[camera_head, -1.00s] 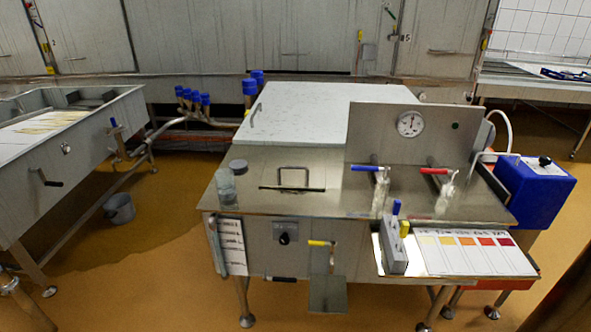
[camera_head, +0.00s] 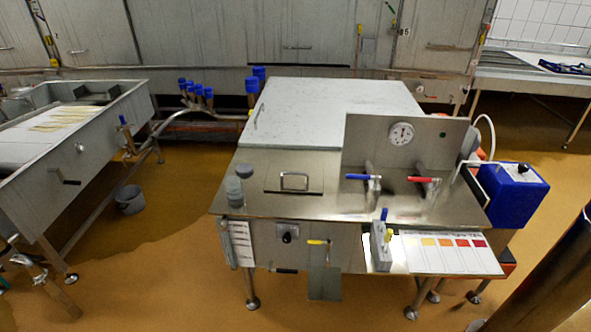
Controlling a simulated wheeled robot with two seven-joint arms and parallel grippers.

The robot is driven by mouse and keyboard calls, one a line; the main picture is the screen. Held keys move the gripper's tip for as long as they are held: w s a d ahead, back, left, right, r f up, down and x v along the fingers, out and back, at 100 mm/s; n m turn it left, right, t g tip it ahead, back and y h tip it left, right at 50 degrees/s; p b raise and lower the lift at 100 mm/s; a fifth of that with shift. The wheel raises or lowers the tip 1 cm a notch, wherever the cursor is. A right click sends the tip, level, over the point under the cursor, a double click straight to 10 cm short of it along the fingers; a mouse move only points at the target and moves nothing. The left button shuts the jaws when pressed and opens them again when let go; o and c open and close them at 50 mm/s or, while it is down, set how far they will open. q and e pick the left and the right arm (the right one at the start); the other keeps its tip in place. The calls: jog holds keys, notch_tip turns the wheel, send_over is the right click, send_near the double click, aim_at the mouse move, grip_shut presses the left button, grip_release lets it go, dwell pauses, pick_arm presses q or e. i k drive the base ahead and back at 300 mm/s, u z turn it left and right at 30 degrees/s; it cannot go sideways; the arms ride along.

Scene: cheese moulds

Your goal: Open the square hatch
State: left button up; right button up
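The square hatch (camera_head: 275,181) is a steel panel in the top of the steel tank table, left of its middle. It lies flat and looks shut. A bar handle (camera_head: 294,174) stands on it. Neither of my grippers is in view, and nothing touches the hatch or its handle.
Two grey jars (camera_head: 234,191) stand left of the hatch. Blue- and red-handled valves (camera_head: 361,177) and an upright gauge panel (camera_head: 365,140) stand to its right. A pale slab (camera_head: 330,110) lies behind. A dark post (camera_head: 545,275) is at lower right. The floor in front is clear.

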aim_at(295, 169)
jog(key=z, duration=0.65)
jog(key=k, duration=0.15)
jog(key=u, duration=1.65)
jog(key=i, duration=1)
jog(key=z, duration=0.55)
jog(key=i, duration=0.7)
jog(key=z, duration=0.5)
